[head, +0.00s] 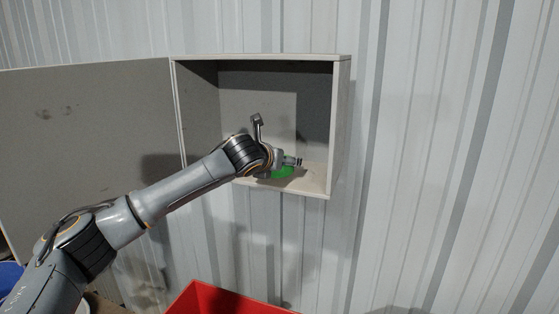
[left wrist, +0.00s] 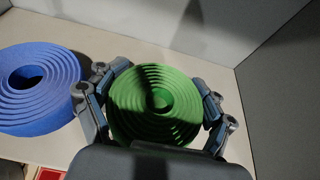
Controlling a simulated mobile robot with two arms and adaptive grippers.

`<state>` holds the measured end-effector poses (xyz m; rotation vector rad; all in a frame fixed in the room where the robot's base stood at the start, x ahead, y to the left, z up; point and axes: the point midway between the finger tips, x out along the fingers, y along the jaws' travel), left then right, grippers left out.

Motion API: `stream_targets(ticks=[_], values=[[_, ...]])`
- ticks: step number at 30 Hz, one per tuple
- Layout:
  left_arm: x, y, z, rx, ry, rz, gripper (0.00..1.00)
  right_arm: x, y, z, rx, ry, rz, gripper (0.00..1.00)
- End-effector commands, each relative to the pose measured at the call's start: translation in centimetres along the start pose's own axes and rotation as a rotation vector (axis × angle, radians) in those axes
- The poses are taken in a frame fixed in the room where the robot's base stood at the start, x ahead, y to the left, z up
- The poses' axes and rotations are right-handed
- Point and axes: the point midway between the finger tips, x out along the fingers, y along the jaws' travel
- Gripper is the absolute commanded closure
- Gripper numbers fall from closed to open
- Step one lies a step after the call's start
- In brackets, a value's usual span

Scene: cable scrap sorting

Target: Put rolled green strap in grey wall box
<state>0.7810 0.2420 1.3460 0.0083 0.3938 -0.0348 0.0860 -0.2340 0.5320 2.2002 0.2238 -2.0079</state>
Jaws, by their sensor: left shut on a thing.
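The grey wall box (head: 341,120) hangs on the wall with its front open. My left gripper (head: 287,164) reaches into it, low near the box floor. It is shut on the rolled green strap (left wrist: 155,100), a flat spiral coil between its two fingers in the left wrist view (left wrist: 158,104). In the head view only part of the green strap (head: 283,172) shows below the gripper. The coil is at or just above the floor; I cannot tell if it touches. My right gripper is not in view.
A rolled blue strap (left wrist: 38,85) lies on the box floor, left of the green one. The box door (head: 85,120) stands open to the left. A red container (head: 225,302) is below. A blue item (head: 9,277) shows at lower left.

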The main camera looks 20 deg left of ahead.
Motion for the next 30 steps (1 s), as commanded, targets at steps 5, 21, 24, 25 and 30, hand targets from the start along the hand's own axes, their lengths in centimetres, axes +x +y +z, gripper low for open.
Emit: stream_targets(ticks=[5,21,24,25,30], values=[[0.3,0.0,-0.8,-0.001,-0.003,0.0,0.6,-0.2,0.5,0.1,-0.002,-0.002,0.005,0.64],[0.3,0.0,-0.9,-0.001,-0.001,0.0,0.08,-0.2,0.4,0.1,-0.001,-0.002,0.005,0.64],[0.3,0.0,-0.8,-0.001,-0.002,0.0,0.08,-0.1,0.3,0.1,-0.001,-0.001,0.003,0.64],[0.1,0.0,-0.8,-0.001,-0.001,0.0,0.08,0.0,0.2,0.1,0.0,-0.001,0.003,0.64],[-1.7,0.1,-1.0,-0.001,-0.003,-0.001,0.08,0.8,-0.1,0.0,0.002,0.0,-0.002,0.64]])
